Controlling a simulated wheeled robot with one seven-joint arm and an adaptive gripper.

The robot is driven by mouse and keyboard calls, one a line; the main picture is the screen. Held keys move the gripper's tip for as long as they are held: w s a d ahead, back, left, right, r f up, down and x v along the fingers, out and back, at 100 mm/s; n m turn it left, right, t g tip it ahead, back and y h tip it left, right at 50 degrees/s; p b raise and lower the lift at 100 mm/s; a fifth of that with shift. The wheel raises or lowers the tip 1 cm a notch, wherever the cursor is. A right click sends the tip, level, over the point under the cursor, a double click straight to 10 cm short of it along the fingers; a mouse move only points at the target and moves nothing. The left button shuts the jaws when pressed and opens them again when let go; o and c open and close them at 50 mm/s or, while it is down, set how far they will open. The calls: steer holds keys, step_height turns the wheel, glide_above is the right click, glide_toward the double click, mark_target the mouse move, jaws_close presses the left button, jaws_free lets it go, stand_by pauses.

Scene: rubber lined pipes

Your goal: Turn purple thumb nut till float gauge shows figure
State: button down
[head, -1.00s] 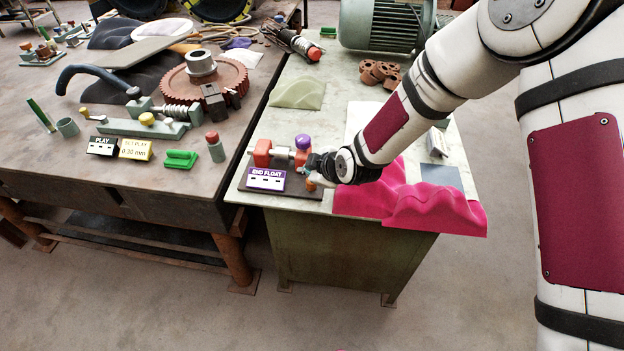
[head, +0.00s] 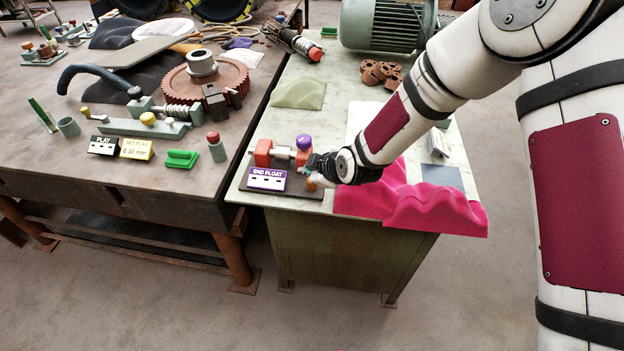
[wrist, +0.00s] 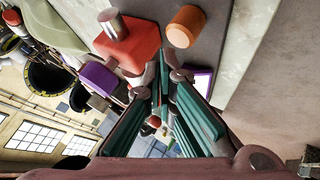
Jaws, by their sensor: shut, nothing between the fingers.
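The purple thumb nut (head: 303,141) stands on top of a small red-and-grey fixture (head: 263,153) near the front of the pale bench. A purple part (wrist: 97,78), which looks like the same nut, shows left of the fingertips in the wrist view. The END FLOAT gauge (head: 267,179) has a purple label and a white panel with dark dashes and no readable figure. My gripper (head: 316,172) is shut and empty just right of the fixture. In the wrist view its teal fingers (wrist: 158,78) sit close to the fixture's red block (wrist: 127,45). Contact cannot be told.
An orange cylinder (wrist: 185,26) stands beside the red block. Crumpled pink cloth (head: 435,207) lies right of my gripper. A green motor (head: 385,25) is at the back. The neighbouring bench holds a PLAY gauge (head: 102,146) and a SET PLAY 0.30 mm card (head: 135,149).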

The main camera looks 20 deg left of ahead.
steer(key=shift+f, duration=0.1)
stand_by(0.3)
steer(key=shift+f, duration=0.35)
steer(key=shift+f+b, duration=0.35)
steer(key=shift+f, duration=0.3)
stand_by(0.8)
steer(key=shift+r, duration=0.1)
steer(key=shift+r+p, duration=0.35)
steer(key=shift+r, duration=0.65)
steer(key=shift+r, duration=0.1)
steer(key=shift+r+p, duration=0.6)
steer(key=shift+r, duration=1.8)
